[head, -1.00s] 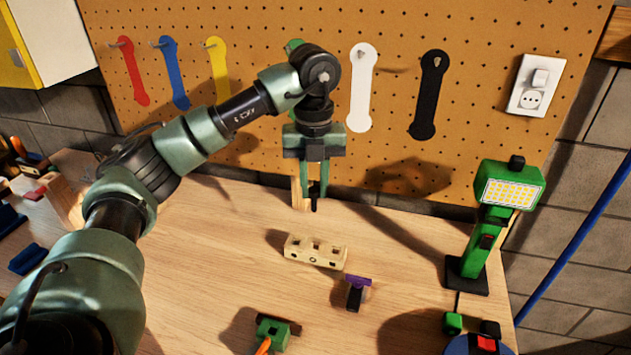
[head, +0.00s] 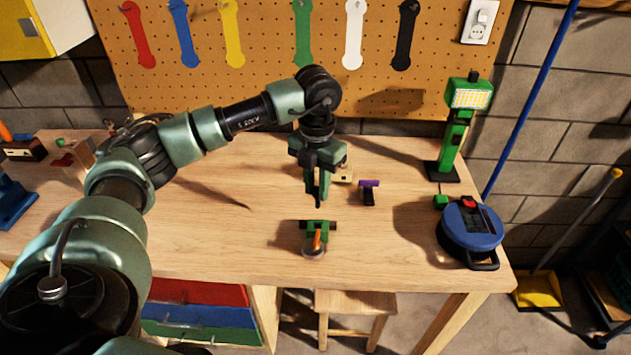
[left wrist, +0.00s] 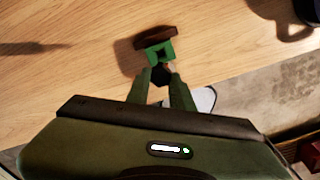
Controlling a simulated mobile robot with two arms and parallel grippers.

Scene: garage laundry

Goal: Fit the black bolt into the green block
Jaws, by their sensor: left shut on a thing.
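My left gripper (head: 317,195) is shut on the black bolt (head: 318,203), whose dark tip points down between the fingers. The bolt also shows as a dark end between the fingertips in the left wrist view (left wrist: 160,76). The green block (head: 318,225) is on the table in front of the gripper, with a dark brown bar along it and an orange handle at its front. In the left wrist view the green block (left wrist: 153,46) has a square opening, just beyond the bolt. The bolt appears above and apart from it. My right gripper is not in view.
A pale wooden block (head: 345,176) is partly hidden behind my gripper. A purple-topped black piece (head: 369,191) stands beside it. A green work lamp (head: 456,130) and a blue cable reel (head: 470,226) are at right. The table's front edge (head: 340,283) is close to the green block.

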